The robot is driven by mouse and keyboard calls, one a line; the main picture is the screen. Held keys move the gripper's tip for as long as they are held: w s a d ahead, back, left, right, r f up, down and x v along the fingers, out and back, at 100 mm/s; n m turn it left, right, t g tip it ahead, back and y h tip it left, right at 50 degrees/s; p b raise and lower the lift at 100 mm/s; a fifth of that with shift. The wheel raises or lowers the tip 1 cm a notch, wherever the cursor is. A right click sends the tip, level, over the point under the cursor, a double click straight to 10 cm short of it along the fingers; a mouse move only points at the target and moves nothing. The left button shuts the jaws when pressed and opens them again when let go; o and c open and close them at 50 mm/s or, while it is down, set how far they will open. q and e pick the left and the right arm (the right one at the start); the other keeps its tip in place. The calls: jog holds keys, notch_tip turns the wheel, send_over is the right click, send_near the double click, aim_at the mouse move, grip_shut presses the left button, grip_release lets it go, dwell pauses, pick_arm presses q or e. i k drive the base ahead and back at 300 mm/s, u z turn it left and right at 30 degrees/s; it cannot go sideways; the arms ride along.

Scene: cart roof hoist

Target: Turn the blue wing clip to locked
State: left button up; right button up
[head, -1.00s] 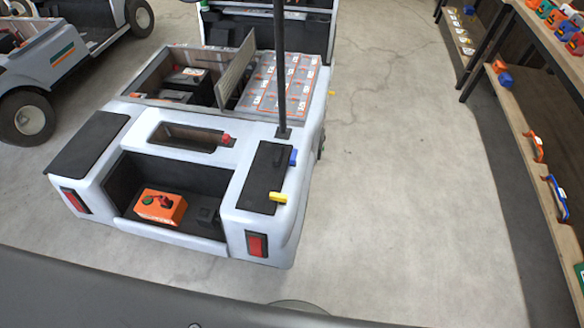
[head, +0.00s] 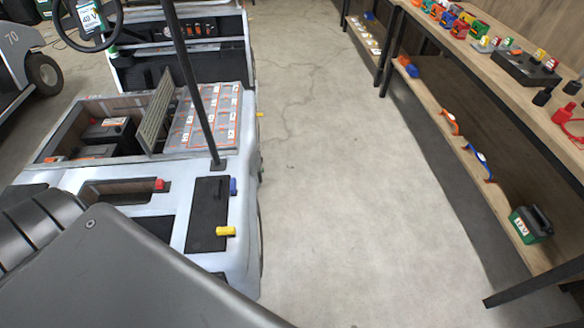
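The blue wing clip (head: 233,186) sits on the right edge of the black panel (head: 207,215) at the cart's rear right corner, near the foot of the black roof post (head: 197,95). It looks upright, but it is too small to tell whether it is locked. A yellow clip (head: 226,231) lies sideways on the same panel, nearer to me. A red clip (head: 159,184) is further left on the white body. Neither of my grippers is in view. A dark arm link of mine covers the lower left of the picture and hides part of the cart's rear.
The cart's open battery bay (head: 95,130) is beyond the rear deck. Free concrete floor (head: 320,200) lies right of the cart. A wooden shelf rack (head: 480,190) on the right holds a green 12V battery (head: 531,224), blue and orange handles and several small coloured parts.

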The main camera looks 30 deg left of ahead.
aim_at(232, 185)
jog(key=z, duration=1.65)
jog(key=k, duration=0.8)
jog(key=u, duration=1.55)
